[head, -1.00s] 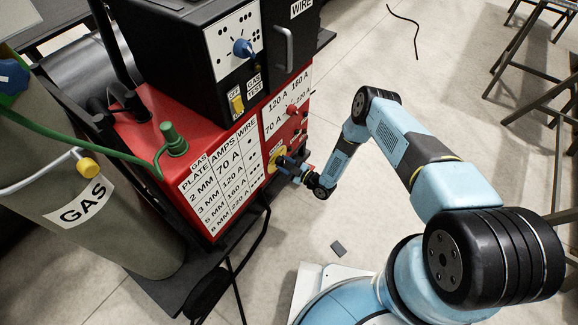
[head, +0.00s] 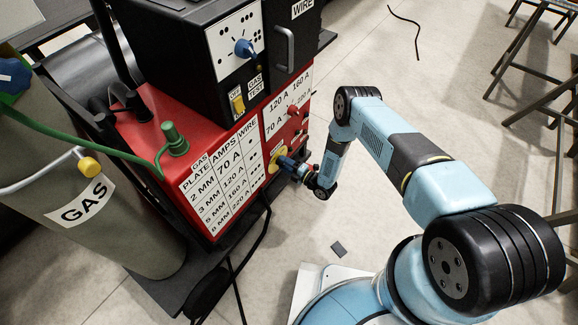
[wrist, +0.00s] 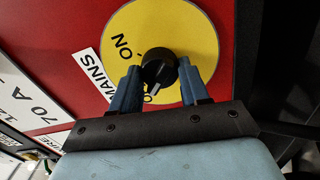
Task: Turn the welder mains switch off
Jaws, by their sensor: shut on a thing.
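The welder mains switch is a black knob (wrist: 158,68) on a round yellow plate (wrist: 178,32), on the welder's red front beside a MAINS label (wrist: 94,75). The plate reads ON at upper left; a second word below the knob is mostly hidden. A pale mark on the knob's lower edge points down toward that word. My gripper (wrist: 160,75) has its blue fingers on both sides of the knob and is shut on it. In the head view my gripper (head: 287,164) reaches the yellow plate (head: 275,158) from the right, covering the knob.
The red welder (head: 150,110) carries a settings chart (head: 222,175), a red knob (head: 293,110) and a black wire-feed box (head: 180,45) with a yellow switch (head: 237,103). A gas cylinder (head: 120,215) stands at left. A black cable (head: 245,255) hangs below.

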